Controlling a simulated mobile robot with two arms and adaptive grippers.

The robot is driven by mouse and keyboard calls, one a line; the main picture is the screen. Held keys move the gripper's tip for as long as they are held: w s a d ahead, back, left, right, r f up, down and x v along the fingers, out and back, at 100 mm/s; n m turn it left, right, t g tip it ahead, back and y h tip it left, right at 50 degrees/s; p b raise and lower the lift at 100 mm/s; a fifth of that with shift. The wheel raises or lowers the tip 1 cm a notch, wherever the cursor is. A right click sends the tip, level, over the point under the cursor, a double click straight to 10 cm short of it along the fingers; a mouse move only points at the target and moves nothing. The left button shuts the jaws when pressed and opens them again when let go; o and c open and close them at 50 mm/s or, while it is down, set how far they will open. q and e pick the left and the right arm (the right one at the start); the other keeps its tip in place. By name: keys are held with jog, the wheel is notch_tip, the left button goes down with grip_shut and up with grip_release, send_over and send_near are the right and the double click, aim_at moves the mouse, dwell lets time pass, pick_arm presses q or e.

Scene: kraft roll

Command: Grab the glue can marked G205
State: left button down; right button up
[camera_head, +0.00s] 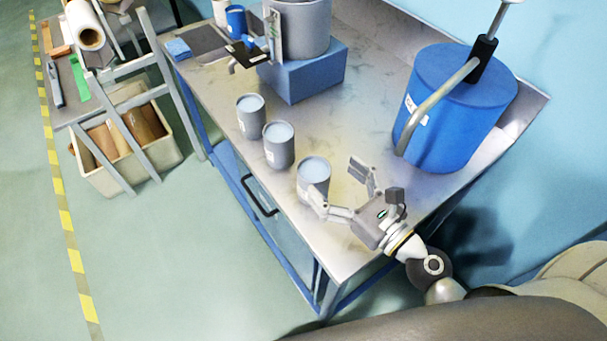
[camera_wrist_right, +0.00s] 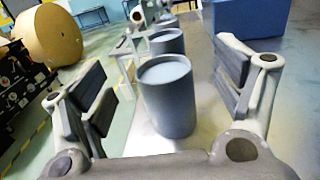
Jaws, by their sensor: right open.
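Three grey cans with pale blue-grey tops stand upright in a row on the metal workbench (camera_head: 345,130): a near can (camera_head: 313,182), a middle can (camera_head: 278,150) and a far can (camera_head: 250,118). My right gripper (camera_head: 341,188) is open and empty, beside the near can. In the right wrist view the near can (camera_wrist_right: 168,98) stands ahead, between the spread fingers; the middle can (camera_wrist_right: 166,42) is behind it. My left gripper is not in view.
A large blue drum (camera_head: 450,115) with a pump and bent pipe stands right of the cans. A blue block (camera_head: 305,75) under a grey pot stands behind them. The bench's front edge runs close to the cans. A kraft roll (camera_wrist_right: 47,34) shows at the wrist view's left.

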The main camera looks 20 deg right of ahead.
aim_at(325, 192)
jog(key=f+b, duration=0.1)
jog(key=f, duration=0.1)
jog(key=f+b, duration=0.1)
jog(key=f, duration=0.1)
jog(key=f+b, duration=0.1)
jog(key=f, duration=0.2)
jog(key=shift+s+d+b, duration=0.15)
jog(key=shift+s+b, duration=0.15)
jog(key=shift+w+a+r+p, duration=0.1)
jog(key=shift+w+a+p, duration=0.1)
jog(key=shift+w+p, duration=0.15)
jog(key=shift+w+a, duration=0.15)
jog(key=shift+w, duration=0.1)
jog(key=shift+p+x, duration=0.55)
jog(key=shift+x, duration=0.3)
jog(key=p+x, duration=0.1)
jog(key=x, duration=0.2)
jog(key=shift+w+a, duration=0.15)
jog(key=shift+w, duration=0.15)
jog(key=shift+w+a, duration=0.2)
jog(key=shift+w, duration=0.2)
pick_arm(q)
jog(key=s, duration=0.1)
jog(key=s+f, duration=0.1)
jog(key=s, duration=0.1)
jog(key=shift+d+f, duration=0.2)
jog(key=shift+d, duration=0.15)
pick_arm(e)
jog(key=shift+c, duration=0.4)
